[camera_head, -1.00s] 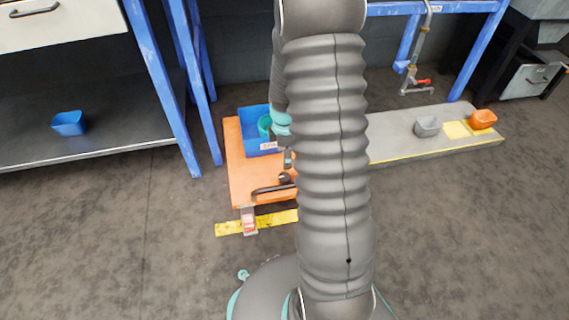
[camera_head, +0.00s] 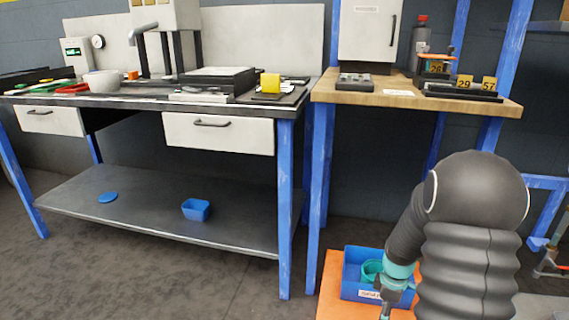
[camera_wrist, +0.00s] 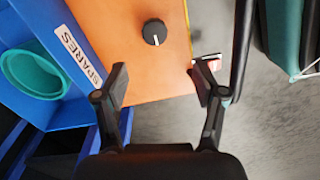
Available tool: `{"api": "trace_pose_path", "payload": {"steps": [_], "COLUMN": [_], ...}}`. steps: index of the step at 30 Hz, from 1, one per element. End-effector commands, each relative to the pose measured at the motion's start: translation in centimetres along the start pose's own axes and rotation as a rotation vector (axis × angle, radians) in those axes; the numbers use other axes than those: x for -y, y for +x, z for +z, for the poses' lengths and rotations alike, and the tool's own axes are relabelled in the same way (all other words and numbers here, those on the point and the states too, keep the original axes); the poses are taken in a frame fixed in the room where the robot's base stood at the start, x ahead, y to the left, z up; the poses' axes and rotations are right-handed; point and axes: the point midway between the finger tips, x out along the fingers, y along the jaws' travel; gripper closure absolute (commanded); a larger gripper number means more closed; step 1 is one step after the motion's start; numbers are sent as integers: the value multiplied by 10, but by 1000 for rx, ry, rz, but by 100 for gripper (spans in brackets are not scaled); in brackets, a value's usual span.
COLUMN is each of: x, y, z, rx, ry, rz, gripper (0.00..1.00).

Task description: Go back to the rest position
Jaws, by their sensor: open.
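My gripper (camera_wrist: 162,85) is open and empty in the wrist view, its two fingers spread above an orange panel (camera_wrist: 155,75). A black knob (camera_wrist: 154,32) sits on this panel, ahead of the fingertips. A blue bin (camera_wrist: 20,15) labelled SPARES is left of the gripper, with a teal cup (camera_wrist: 33,74) in it. In the head view the blue bin (camera_head: 353,290) stands on the orange surface (camera_head: 333,285) at the lower right, beside my bent arm. The gripper itself is mostly hidden there behind the arm.
A long workbench (camera_head: 150,108) with drawers and a lower shelf (camera_head: 150,213) is at the left. A wooden-topped bench (camera_head: 390,95) adjoins it. A small blue container (camera_head: 196,209) and blue disc (camera_head: 108,197) lie on the shelf. The floor (camera_head: 130,275) in front is clear.

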Motion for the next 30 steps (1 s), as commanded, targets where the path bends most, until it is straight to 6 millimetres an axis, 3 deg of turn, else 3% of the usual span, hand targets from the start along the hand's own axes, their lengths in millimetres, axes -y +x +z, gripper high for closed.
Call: {"api": "trace_pose_path", "payload": {"steps": [4, 8, 18, 30], "x": [24, 45, 105, 176], "y": [5, -11, -115, -226], "z": [4, 7, -4, -16], "rx": [21, 39, 25, -112], "ry": [252, 465, 930, 1176], "rz": [-67, -88, -26, 90], "gripper": [30, 30, 30, 30]}}
